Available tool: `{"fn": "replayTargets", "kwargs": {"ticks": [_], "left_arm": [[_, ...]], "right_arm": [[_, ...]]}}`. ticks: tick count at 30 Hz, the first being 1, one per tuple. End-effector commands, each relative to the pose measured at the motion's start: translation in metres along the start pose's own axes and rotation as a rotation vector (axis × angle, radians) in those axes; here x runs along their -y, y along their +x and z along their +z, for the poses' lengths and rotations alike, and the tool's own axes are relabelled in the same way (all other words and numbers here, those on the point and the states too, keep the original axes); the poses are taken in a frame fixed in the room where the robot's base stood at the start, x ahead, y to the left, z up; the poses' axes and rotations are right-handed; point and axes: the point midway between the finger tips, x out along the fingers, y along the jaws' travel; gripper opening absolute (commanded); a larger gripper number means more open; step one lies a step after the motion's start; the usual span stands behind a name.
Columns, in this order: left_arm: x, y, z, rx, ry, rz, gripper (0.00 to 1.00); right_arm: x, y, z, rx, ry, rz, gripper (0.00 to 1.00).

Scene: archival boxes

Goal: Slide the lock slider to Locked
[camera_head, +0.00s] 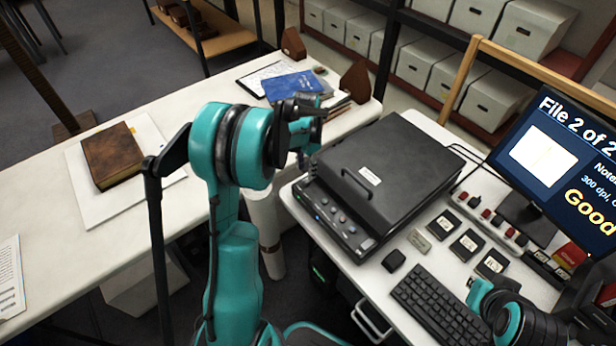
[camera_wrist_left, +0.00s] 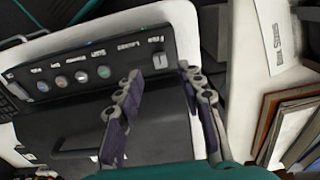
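The black scanner (camera_head: 385,170) stands on the white desk with its lid down. Its control panel (camera_wrist_left: 90,65) shows in the left wrist view with a row of round buttons. The lock slider (camera_wrist_left: 159,60) is a small pale piece at the panel's right end there, under a small label. I cannot read which position it is in. My left gripper (camera_wrist_left: 158,72) is open and empty, its fingertips on either side of the slider in that view; I cannot tell whether they touch. In the head view the left gripper (camera_head: 308,145) is partly hidden behind its wrist.
A blue book (camera_head: 292,85) lies on papers behind my left arm. A brown book (camera_head: 112,156) lies on a white board at left. Part of my right arm shows lower right.

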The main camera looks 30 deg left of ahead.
Motion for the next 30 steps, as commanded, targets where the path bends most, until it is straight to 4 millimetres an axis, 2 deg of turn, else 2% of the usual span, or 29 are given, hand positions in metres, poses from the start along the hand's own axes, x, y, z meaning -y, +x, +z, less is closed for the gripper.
{"fn": "replayTargets", "kwargs": {"ticks": [1, 3, 9, 20, 24, 30], "left_arm": [[0.000, 0.013, -0.001, 0.000, 0.000, 0.000, 0.38], [0.000, 0.024, 0.000, -0.001, 0.000, 0.000, 0.38], [0.000, 0.047, -0.001, -0.001, 0.000, -0.001, 0.38], [0.000, 0.052, -0.001, -0.001, -0.001, -0.001, 0.38], [0.000, 0.052, -0.001, -0.001, -0.001, -0.001, 0.01], [-0.001, 0.052, -0.001, -0.001, -0.001, -0.001, 0.00]], "right_arm": [[0.000, 0.005, 0.004, 0.000, 0.000, 0.000, 0.00], [0.000, 0.009, 0.006, 0.000, 0.000, 0.000, 0.00], [0.000, 0.015, 0.011, 0.000, 0.000, 0.000, 0.00], [0.000, 0.015, 0.011, 0.000, 0.000, 0.000, 0.00], [0.000, 0.015, 0.011, 0.000, 0.000, 0.000, 0.00], [0.000, 0.015, 0.011, 0.000, 0.000, 0.000, 0.00]]}}
